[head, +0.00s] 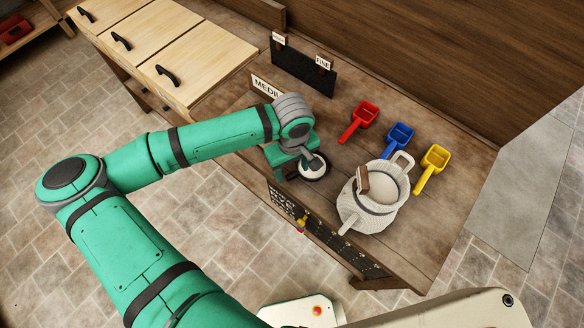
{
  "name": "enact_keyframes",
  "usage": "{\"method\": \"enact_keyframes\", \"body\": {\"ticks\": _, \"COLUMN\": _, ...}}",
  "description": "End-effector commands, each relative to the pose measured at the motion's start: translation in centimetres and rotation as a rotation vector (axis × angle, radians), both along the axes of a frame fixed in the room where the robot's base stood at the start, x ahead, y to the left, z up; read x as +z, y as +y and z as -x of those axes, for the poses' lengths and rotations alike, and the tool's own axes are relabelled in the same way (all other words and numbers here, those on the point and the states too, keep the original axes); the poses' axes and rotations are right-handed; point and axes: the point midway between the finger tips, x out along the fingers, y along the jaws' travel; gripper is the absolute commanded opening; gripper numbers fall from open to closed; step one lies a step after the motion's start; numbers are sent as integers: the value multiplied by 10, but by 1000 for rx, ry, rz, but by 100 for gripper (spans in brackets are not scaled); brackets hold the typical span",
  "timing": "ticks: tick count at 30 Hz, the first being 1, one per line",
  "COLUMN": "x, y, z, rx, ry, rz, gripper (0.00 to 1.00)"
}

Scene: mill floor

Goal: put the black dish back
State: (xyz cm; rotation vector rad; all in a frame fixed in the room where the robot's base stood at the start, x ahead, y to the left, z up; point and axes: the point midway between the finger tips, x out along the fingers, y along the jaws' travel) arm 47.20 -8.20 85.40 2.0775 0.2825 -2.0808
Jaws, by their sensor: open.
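The black dish (325,172) is a small round vessel with something white inside. It is at the front left of the brown worktop, under the end of my arm. My gripper (314,163) points down at the dish and overlaps it in the head view. It is open. I cannot tell whether its fingers touch the dish. A green block (276,156) stands beside the dish, partly hidden by my wrist. Whether the dish rests on it or on the worktop is unclear.
On the worktop (440,245) are a pale ribbed pot (350,212) with a brown-handled tool, and red (366,114), blue (399,135) and yellow (436,158) scoops. A black board (300,70) carries a "FINE" label; a "MEDI..." label is partly hidden. Wooden bins (200,50) stand left.

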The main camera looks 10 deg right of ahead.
Motion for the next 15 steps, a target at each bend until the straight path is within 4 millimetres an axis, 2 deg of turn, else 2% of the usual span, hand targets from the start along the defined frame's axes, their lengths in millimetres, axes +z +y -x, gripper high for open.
{"method": "enact_keyframes", "body": {"ticks": 5, "x": 16, "y": 0, "z": -1, "rx": -1, "ry": -3, "rz": 0, "gripper": 55}}
{"method": "enact_keyframes", "body": {"ticks": 15, "x": 78, "y": 0, "z": -1, "rx": 0, "ry": -4, "rz": -2, "gripper": 55}}
